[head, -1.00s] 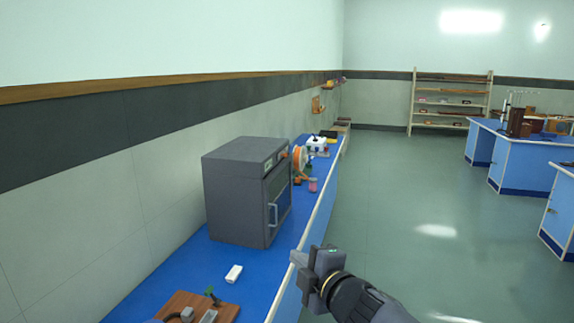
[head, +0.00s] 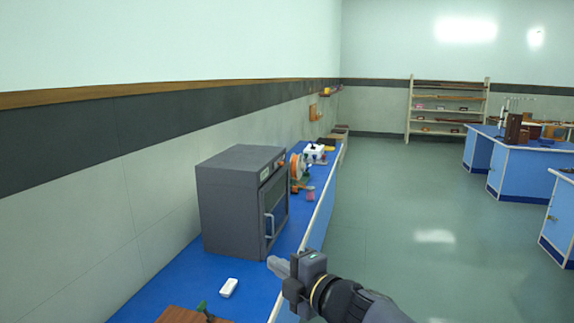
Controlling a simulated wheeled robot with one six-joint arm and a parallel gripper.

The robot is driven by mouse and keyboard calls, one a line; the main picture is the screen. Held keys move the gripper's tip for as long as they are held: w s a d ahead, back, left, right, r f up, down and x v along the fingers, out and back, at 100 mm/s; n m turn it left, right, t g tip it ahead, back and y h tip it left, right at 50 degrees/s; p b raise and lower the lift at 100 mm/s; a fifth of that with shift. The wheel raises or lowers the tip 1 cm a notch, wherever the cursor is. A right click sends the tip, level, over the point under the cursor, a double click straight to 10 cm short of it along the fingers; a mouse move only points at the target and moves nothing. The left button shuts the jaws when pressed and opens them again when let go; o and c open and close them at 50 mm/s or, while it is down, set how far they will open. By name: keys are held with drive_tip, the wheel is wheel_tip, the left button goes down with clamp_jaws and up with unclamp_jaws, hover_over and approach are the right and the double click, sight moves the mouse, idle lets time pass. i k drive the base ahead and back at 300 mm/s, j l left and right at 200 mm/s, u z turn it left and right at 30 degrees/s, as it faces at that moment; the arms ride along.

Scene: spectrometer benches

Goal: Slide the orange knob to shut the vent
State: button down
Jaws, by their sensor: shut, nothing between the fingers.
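A dark grey box oven (head: 232,205) stands on the blue bench, with its door and a pale handle (head: 269,228) facing right. A small orange spot, which looks like the orange knob (head: 281,163), shows at the upper far end of its front. The vent itself is too small to make out. My gripper (head: 274,265) is shut and empty, low in the picture by the bench's front edge. It is on the near side of the oven, well below the knob and apart from it, pointing left.
A white block (head: 229,287) and a brown board (head: 180,314) lie on the bench nearer me. Beyond the oven stand an orange round item (head: 296,167), a pink item (head: 310,194) and a white device (head: 315,152). The floor to the right is clear.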

sight(277, 163)
drive_tip(key=i+l, duration=0.15)
drive_tip(key=i, duration=0.35)
drive_tip(key=i+l, duration=0.15)
drive_tip(key=i, duration=0.3)
drive_tip(key=i+l, duration=0.15)
drive_tip(key=i, duration=0.35)
drive_tip(key=i+l, duration=0.1)
drive_tip(key=i, duration=0.35)
